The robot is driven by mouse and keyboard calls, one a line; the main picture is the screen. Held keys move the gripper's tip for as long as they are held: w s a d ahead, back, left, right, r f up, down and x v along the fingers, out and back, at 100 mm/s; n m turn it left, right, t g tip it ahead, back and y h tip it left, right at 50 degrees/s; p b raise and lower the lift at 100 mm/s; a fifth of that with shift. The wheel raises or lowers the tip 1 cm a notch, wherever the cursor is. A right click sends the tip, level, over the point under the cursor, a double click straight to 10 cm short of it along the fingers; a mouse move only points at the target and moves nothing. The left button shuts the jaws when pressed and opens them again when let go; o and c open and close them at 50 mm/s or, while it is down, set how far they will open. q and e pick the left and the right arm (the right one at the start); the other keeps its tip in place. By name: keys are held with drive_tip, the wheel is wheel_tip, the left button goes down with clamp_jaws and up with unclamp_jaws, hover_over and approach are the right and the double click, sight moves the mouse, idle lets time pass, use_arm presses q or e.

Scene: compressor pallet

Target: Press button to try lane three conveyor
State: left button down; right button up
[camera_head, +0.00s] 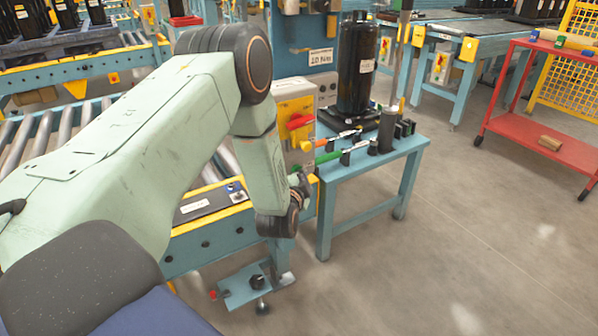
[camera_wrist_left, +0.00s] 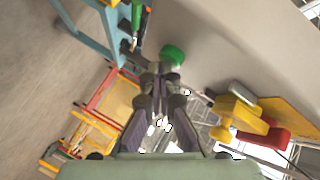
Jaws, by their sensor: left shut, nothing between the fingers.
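My left arm reaches across the head view, and its gripper (camera_head: 301,186) is beside the front end of the roller conveyor, near the blue side table. In the left wrist view, my left gripper (camera_wrist_left: 160,68) is shut and empty. A round green button (camera_wrist_left: 173,54) shows just beyond its fingertips, slightly to the right. I cannot tell whether the tips touch it. I cannot make out the green button in the head view. The conveyor (camera_head: 25,138) is partly hidden by my arm. My right gripper is not in view.
The blue side table (camera_head: 372,165) carries a black cylinder (camera_head: 356,62) and tools with orange and green handles. A red cart (camera_head: 537,135) stands at the right.

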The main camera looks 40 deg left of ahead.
use_arm(q)
drive_tip(key=shift+s+d, duration=0.35)
drive_tip(key=shift+d, duration=0.45)
drive_tip(key=shift+s+d+p, duration=0.2)
drive_tip(key=shift+s+d, duration=0.1)
drive_tip(key=shift+d, duration=0.45)
drive_tip(key=shift+s+d+p, duration=0.15)
drive_tip(key=shift+s+d, duration=0.2)
drive_tip(key=shift+d, duration=0.45)
drive_tip(key=shift+s+d+p, duration=0.2)
drive_tip(key=shift+s+d, duration=0.1)
drive_tip(key=shift+d, duration=0.45)
